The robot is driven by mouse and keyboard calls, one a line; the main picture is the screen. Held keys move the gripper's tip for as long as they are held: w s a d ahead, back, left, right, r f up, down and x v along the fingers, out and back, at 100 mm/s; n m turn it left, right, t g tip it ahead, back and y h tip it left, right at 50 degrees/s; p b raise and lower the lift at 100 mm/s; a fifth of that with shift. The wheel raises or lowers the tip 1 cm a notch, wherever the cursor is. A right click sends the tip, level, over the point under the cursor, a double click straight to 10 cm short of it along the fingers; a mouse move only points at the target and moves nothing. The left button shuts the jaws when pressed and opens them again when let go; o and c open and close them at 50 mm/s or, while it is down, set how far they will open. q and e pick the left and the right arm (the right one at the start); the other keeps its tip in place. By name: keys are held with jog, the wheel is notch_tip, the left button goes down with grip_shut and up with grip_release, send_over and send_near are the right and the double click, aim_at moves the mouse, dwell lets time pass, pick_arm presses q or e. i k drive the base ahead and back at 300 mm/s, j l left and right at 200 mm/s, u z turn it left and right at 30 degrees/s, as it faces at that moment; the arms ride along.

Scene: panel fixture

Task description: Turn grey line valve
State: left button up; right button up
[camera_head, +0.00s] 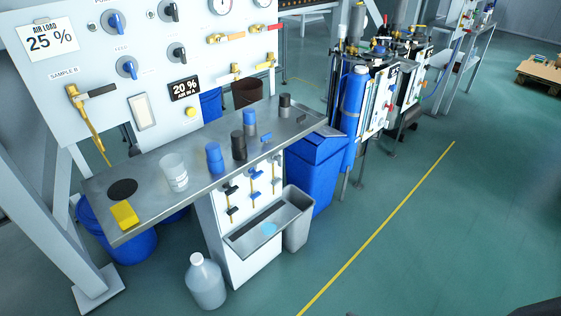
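A white upright panel (150,60) stands at the left with knobs and brass valves. A brass valve (80,97) under the "Sample B" label has a dark grey lever pointing right, and a thin brass pipe runs down from it. Two more brass valves, one with a red-orange lever (226,38) and one with a red lever (268,27), sit at the panel's upper right. Small valves (253,175) with black or blue handles are on the white cabinet front below the bench. I cannot tell which is the grey line valve. Neither of my grippers is in view.
A metal bench (200,190) juts out below the panel, holding a clear beaker (173,172), capped bottles and a yellow sponge (125,214). A jug (205,281), grey bin (298,218) and blue bin (315,170) stand on the floor.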

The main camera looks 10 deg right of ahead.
aim_at(279, 159)
jog(key=i+j+u, duration=0.15)
jog(key=i, duration=0.3)
jog(key=i+u, duration=0.1)
jog(key=i, duration=0.35)
